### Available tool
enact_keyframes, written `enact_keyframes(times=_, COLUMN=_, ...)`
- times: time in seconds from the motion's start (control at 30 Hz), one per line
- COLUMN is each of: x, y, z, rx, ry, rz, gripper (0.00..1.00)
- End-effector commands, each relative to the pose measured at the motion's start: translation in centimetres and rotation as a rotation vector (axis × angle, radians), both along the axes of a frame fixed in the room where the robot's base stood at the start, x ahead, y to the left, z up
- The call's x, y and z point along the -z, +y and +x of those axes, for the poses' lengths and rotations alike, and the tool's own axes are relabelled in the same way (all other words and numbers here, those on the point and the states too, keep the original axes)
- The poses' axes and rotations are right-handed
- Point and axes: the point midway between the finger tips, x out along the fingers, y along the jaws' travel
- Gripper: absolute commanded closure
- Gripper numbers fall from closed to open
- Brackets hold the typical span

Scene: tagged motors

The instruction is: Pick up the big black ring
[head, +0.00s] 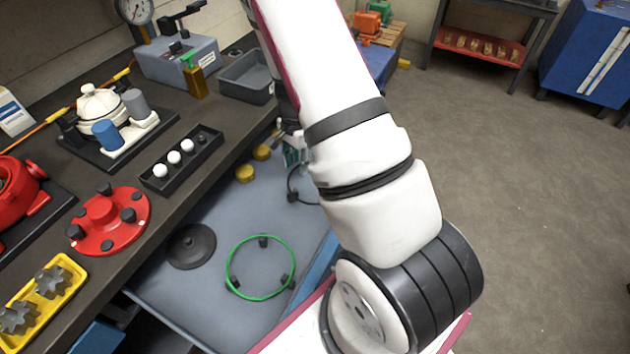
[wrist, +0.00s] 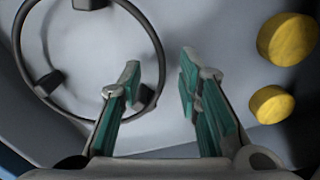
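The big black ring (head: 289,181) lies in the grey-blue tray, partly hidden behind my arm in the head view. In the wrist view the black ring (wrist: 160,56) fills the upper left, with dark blocks spaced along it. My gripper (wrist: 159,74) is open, its teal-padded fingers apart and nothing clamped. The ring's right side passes between the fingers in the picture, close to the left finger; I cannot tell whether they touch or how high the fingertips are. In the head view my gripper (head: 291,157) shows only partly beside my arm.
Two yellow discs (wrist: 287,38) lie right of the fingers. The tray (head: 205,299) also holds a green ring (head: 228,257) and a dark round disc (head: 190,246). The workbench at left carries a black holder (head: 161,187), a red flanged part (head: 110,220) and a grey bin (head: 246,91).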

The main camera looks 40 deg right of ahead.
Motion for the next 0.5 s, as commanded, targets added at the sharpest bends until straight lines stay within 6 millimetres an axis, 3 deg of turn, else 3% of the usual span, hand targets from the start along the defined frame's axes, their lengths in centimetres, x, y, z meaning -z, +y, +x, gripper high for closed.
enact_keyframes(times=0.17, x=-0.02, y=0.01, z=-0.01, rx=0.0, ry=0.0, rz=0.0, gripper=0.71)
enact_keyframes(times=0.3, x=-0.02, y=0.02, z=-0.01, rx=0.0, ry=0.0, rz=0.0, gripper=1.0)
enact_keyframes(times=0.5, x=-0.01, y=0.02, z=-0.02, rx=0.0, ry=0.0, rz=0.001, gripper=1.0)
